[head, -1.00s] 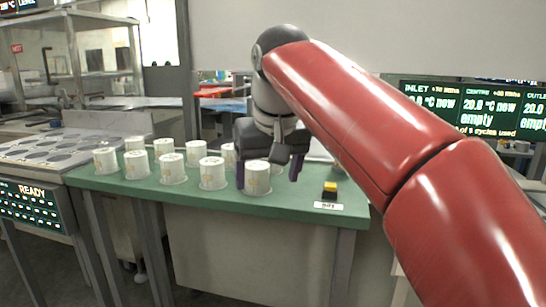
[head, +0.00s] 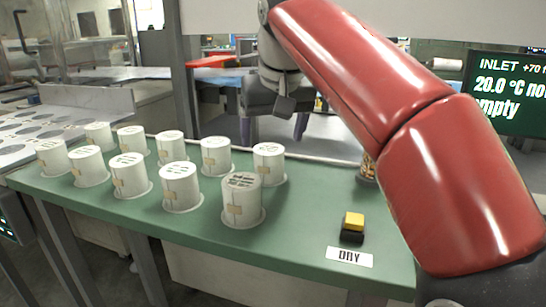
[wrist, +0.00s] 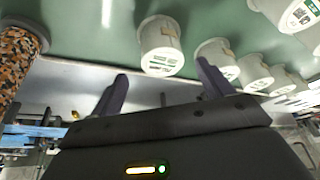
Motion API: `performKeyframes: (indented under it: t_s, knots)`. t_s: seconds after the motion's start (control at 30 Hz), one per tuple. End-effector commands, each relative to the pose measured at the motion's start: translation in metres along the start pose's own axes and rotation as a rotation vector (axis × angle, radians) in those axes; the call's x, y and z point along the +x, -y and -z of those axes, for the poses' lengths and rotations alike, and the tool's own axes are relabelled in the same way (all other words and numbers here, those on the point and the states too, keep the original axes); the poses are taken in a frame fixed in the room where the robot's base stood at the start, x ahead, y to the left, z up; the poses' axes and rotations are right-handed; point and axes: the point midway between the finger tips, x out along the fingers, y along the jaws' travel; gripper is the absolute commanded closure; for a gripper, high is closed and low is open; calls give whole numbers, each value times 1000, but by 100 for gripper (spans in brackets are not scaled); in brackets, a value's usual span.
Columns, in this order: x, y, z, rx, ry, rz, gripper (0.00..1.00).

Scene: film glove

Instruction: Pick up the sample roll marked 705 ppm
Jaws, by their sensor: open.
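Several white sample rolls stand upright in two rows on a green table (head: 300,240). The front right roll (head: 242,200) and the back right roll (head: 268,163) are the closest to my arm. Their printed marks are too small to read, so I cannot tell which is 705 ppm. My gripper (head: 273,128) is open and empty, showing above and behind the back right roll in the head view. In the wrist view, one roll (wrist: 160,48) shows beyond the gap between the open fingers (wrist: 162,75), apart from them; another (wrist: 217,58) is near the right fingertip.
A brown-speckled cylinder (wrist: 18,55) stands to one side, partly behind my arm in the head view. A plate with round holes (head: 60,120) lies left. Green table is bare between rolls and block.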

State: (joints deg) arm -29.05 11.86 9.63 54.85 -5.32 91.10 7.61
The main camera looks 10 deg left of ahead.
Motion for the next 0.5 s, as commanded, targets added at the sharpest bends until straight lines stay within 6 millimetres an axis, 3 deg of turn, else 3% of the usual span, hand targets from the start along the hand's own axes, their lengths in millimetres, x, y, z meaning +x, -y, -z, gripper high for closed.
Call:
performKeyframes:
  t_s: [0.5]
  knots:
    - [68,3,-1,0,2,0,21]
